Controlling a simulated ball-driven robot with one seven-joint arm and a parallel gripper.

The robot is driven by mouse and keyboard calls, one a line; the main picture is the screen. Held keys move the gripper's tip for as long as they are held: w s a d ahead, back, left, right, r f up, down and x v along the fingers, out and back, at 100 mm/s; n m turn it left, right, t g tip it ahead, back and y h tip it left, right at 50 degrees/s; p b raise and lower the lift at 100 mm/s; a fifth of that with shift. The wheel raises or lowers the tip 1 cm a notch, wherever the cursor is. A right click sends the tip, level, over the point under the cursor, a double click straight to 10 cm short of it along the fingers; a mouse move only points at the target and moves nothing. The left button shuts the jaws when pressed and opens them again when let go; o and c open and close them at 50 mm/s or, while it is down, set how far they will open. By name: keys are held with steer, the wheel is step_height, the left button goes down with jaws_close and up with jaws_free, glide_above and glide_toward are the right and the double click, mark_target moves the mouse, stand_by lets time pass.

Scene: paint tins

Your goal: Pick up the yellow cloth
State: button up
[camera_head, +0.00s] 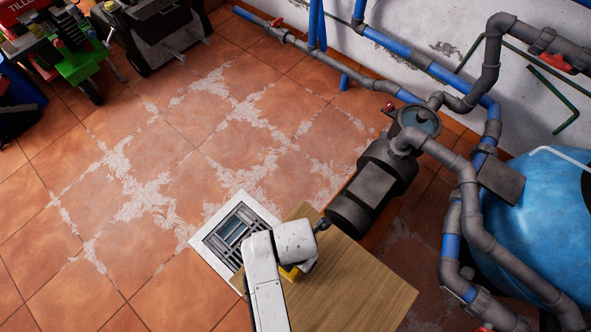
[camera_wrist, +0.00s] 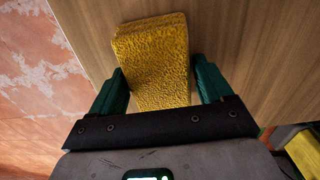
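The yellow cloth (camera_wrist: 152,50) is a folded, rough-textured block shape on the wooden tabletop (camera_wrist: 245,50). In the wrist view it lies between the two green fingers of my gripper (camera_wrist: 159,75), and its near end is hidden behind the dark gripper body. The fingers are apart, one on each side of the cloth, with only narrow gaps; firm contact is not visible. In the head view a small yellow part of the cloth (camera_head: 289,272) shows below my white arm, which covers the rest and the fingertips.
The wooden table (camera_head: 365,285) has bare room to the right. A dark pump (camera_head: 372,185) with pipes stands close behind it, and a blue tank (camera_head: 535,220) at right. A floor grate (camera_head: 236,233) lies left. Another yellow item (camera_wrist: 303,150) shows at the wrist view's lower right.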

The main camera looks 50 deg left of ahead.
steer(key=c, duration=0.6)
steer(key=shift+r, duration=0.15)
steer(key=shift+r, duration=0.3)
step_height(320, 180, up, 2)
steer(key=shift+r+p, duration=0.1)
steer(key=shift+p, duration=0.45)
steer(key=s+r, duration=0.1)
steer(key=s+r+p, duration=0.1)
steer(key=r, duration=0.1)
steer(key=s+r+p, duration=0.1)
steer(key=s+r, duration=0.1)
steer(key=shift+d, duration=0.4)
steer(key=s+r, duration=0.1)
steer(key=s, duration=0.2)
steer(key=s+d+r+p, duration=0.1)
steer(key=s+r, duration=0.1)
steer(key=s, duration=0.1)
steer(key=s+d+r+p, duration=0.1)
steer(key=s+r, duration=0.1)
steer(key=s, duration=0.1)
steer(key=shift+s+d, duration=0.2)
steer(key=shift+s, duration=0.1)
